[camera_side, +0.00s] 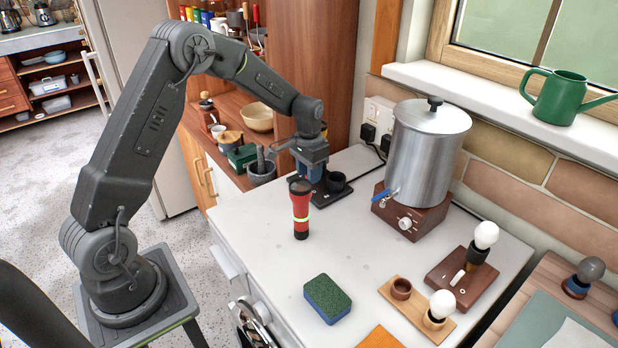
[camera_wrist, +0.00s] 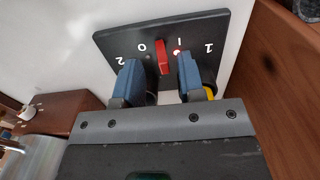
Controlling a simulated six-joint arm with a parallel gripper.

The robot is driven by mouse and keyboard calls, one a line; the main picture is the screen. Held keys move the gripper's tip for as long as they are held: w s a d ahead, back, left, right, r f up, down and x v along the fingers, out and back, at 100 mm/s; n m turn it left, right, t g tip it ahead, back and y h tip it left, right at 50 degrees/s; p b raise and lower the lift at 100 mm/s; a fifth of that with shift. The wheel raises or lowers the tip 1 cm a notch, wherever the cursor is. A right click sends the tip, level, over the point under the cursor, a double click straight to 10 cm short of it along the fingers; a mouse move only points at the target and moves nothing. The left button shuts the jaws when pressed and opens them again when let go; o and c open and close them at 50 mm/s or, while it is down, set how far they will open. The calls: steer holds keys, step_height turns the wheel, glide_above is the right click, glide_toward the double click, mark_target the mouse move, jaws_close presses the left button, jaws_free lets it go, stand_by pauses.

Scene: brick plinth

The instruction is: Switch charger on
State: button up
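The charger is a flat black plate (camera_wrist: 219,43) with white marks 2, O, I and 1; its dark base (camera_side: 325,208) also shows in the side view. A red switch lever (camera_wrist: 162,56) stands between O and I. I cannot tell which way it is set. A small red-and-white spot sits beside the I. My gripper (camera_wrist: 158,70) is open over the charger, its two blue fingers on either side of the lever with gaps visible. In the side view my gripper (camera_side: 310,178) hides part of the charger. A black round socket (camera_side: 336,182) shows beside it.
A red torch (camera_side: 301,210) stands upright in front of the charger. A metal urn (camera_side: 430,150) on a brown base is to the right. A green sponge (camera_side: 327,299) and bulb stands (camera_side: 437,312) are nearer. A mortar (camera_side: 262,170) is left of my gripper. Mid-counter is clear.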

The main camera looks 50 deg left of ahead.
step_height(320, 180, up, 12)
steer(key=shift+f, duration=0.25)
steer(key=s+d+r+t, duration=0.3)
steer(key=s+d+r, duration=0.5)
steer(key=s+r, duration=0.25)
steer(key=s+d+f+t, duration=0.1)
steer(key=s+d, duration=0.2)
steer(key=s, duration=0.5)
steer(key=s+d+t, duration=0.1)
steer(key=s+d, duration=0.2)
steer(key=s, duration=0.5)
steer(key=shift+s+d+f+t, duration=0.2)
steer(key=shift+s+f+t, duration=0.1)
steer(key=shift+f, duration=0.1)
